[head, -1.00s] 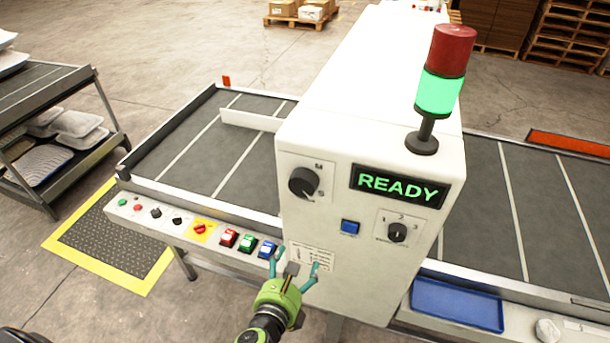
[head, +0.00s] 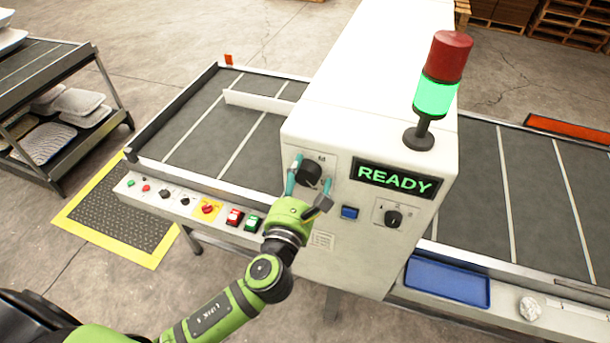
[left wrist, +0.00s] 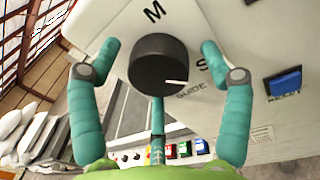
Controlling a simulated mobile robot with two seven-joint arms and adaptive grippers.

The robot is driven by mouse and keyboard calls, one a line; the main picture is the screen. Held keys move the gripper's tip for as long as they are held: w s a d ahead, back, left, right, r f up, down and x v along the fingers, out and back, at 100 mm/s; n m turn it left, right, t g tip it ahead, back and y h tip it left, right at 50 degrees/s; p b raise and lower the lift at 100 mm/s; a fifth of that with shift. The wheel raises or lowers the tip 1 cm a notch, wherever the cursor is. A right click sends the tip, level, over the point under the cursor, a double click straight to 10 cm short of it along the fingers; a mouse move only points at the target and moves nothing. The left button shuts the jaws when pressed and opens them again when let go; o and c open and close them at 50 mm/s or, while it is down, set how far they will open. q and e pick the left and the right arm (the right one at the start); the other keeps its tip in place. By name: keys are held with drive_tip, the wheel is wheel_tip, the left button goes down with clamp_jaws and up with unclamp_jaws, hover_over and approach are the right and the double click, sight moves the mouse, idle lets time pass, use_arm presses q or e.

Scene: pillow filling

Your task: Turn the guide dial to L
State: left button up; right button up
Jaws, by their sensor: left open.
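The guide dial (head: 308,174) is a round black knob on the white machine's front panel, left of the READY display. In the left wrist view the dial (left wrist: 160,62) has a white pointer line aimed to the right, near the letter S (left wrist: 202,64). The letter M (left wrist: 154,12) is above it and the word GUIDE is below; no L is visible. My left gripper (head: 311,184) is open, with its teal fingers on either side of the dial. I cannot tell whether they touch it. My right gripper is not in view.
A blue button (head: 349,212) and a smaller selector knob (head: 393,218) are on the same panel. A green-and-red signal tower (head: 440,75) stands on top. A button strip (head: 180,198) runs left along the conveyor, and a blue tray (head: 447,281) lies at right.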

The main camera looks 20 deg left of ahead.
use_arm(q)
drive_tip(key=c, duration=1.2)
